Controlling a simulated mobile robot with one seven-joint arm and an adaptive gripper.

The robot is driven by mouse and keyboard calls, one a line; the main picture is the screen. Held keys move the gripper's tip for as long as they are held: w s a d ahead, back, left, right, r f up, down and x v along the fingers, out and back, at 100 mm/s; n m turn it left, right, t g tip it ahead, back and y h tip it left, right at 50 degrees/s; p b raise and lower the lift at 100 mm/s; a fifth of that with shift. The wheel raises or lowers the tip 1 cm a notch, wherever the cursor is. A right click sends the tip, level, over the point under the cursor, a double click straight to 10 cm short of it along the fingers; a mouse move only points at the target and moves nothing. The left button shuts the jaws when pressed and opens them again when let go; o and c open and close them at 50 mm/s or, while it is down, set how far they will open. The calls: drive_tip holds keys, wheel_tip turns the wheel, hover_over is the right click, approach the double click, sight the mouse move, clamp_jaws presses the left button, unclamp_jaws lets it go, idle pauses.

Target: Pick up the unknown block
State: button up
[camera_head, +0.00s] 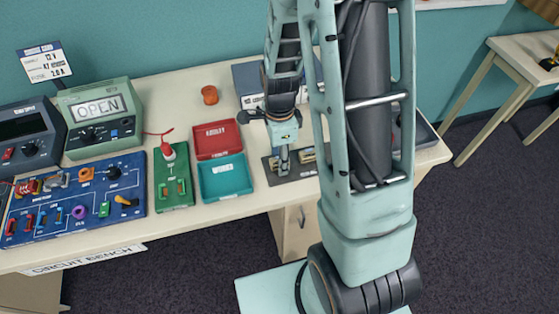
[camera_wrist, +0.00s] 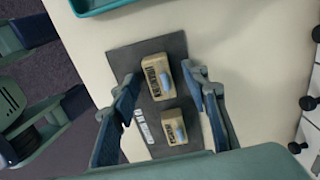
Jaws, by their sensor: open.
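Two tan blocks with bluish-grey tops lie on a dark mat (camera_wrist: 120,62) in the wrist view. The far block (camera_wrist: 152,85) has a longer dark label, apparently reading "unknown". The near block (camera_wrist: 170,139) has a shorter label that I cannot read surely. My gripper (camera_wrist: 160,74) is open, with its blue fingers on either side of the far block in the picture. I cannot tell how high the fingertips are above it. In the head view my gripper (camera_head: 283,168) points down over the mat (camera_head: 295,173), partly hiding the blocks.
A teal tray (camera_head: 225,193) and a red tray (camera_head: 217,153) stand left of the mat. A green switch board (camera_head: 160,197), a blue circuit board (camera_head: 130,170) and a meter reading "OPEN" (camera_head: 97,105) are farther left. An orange cylinder (camera_head: 210,95) stands behind the trays.

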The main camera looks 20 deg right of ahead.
clamp_jaws()
drive_tip(key=shift+r, duration=0.1)
idle(0.3)
